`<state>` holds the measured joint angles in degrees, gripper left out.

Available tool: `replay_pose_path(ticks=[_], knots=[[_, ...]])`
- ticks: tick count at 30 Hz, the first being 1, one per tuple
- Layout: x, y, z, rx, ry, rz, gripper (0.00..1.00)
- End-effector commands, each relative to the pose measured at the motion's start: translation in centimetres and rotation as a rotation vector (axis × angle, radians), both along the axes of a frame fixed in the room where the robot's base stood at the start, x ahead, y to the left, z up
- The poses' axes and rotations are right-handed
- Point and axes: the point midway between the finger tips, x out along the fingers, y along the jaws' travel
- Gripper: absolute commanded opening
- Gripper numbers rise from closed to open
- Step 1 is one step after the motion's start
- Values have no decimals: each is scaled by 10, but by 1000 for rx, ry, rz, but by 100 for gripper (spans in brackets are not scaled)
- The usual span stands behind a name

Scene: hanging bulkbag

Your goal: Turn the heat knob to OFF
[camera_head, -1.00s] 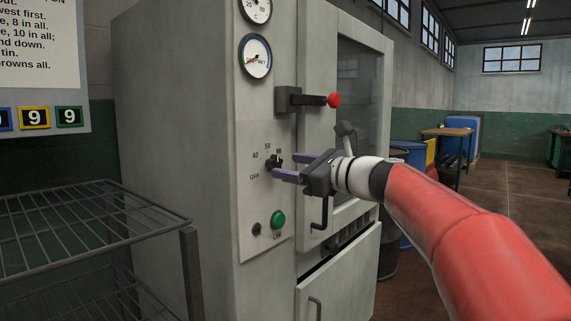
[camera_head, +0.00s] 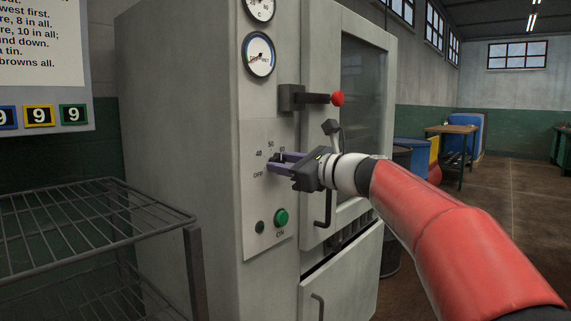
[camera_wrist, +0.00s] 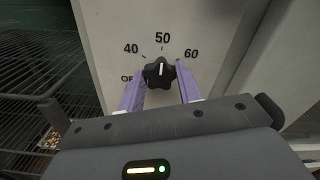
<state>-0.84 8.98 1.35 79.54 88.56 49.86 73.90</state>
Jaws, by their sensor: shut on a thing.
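The black lobed heat knob (camera_wrist: 158,73) sits on the oven's control panel, under the marks 40, 50 and 60, with OFF at its left. Its white pointer line points up, roughly toward 50. My gripper (camera_head: 277,162) has its purple fingers on either side of the knob, shut on it. In the wrist view the left finger covers part of the OFF label. In the head view the fingers hide most of the knob, and only a small dark part (camera_head: 275,156) shows.
Below the knob are a green ON button (camera_head: 281,217) and a small black button (camera_head: 260,227). A red-tipped door handle (camera_head: 337,98) juts out above my gripper. A wire rack (camera_head: 110,222) stands left of the oven (camera_head: 180,130).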

Motion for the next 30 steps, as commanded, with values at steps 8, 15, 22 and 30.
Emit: replay_pose_path(ticks=[8, 15, 22, 30], knots=[[0, 0, -2, -37, -46, 1, 12], [0, -1, -4, -135, -171, 0, 12], [-1, 0, -4, -266, -341, 0, 12], [0, 0, -5, -424, -543, 1, 12]])
